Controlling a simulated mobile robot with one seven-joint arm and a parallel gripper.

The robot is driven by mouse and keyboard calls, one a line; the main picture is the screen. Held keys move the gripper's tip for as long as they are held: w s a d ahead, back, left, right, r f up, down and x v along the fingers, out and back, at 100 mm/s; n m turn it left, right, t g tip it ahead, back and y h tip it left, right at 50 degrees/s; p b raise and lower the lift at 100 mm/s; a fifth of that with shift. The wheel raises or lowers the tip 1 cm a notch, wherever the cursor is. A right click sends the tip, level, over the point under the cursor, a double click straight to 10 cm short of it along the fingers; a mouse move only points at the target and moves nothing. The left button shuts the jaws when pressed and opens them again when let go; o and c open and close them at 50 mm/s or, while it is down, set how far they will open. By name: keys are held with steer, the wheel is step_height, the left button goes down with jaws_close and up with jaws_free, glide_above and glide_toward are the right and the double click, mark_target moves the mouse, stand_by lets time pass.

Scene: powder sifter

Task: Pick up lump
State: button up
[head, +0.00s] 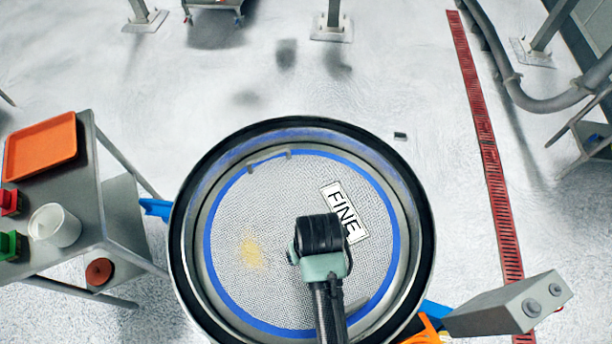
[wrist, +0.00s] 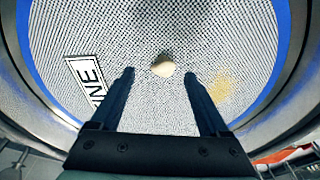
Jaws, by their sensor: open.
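The lump (wrist: 163,66) is small and cream-coloured and lies on the sieve mesh in the wrist view. It sits just beyond my gripper (wrist: 160,78), in line with the gap between the two open fingers. Nothing is between the fingers. In the head view my gripper and wrist (head: 320,250) are over the right half of the round sifter, and the lump is hidden there. The sifter mesh (head: 270,200) is pale, with a blue ring around it.
The sifter's raised metal and black rim (head: 424,215) surrounds the mesh. A FINE label (head: 336,198) and a yellow powder patch (head: 252,253) are on the mesh. A cart at left holds an orange tray (head: 40,148) and a white cup (head: 55,226). A grey control box (head: 508,305) stands lower right.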

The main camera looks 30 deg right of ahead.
steer(key=f, duration=0.1)
steer(key=w+f+p, duration=0.1)
steer(key=f, duration=0.1)
steer(key=shift+a, duration=0.2)
steer(key=shift+f, duration=0.4)
jaws_close()
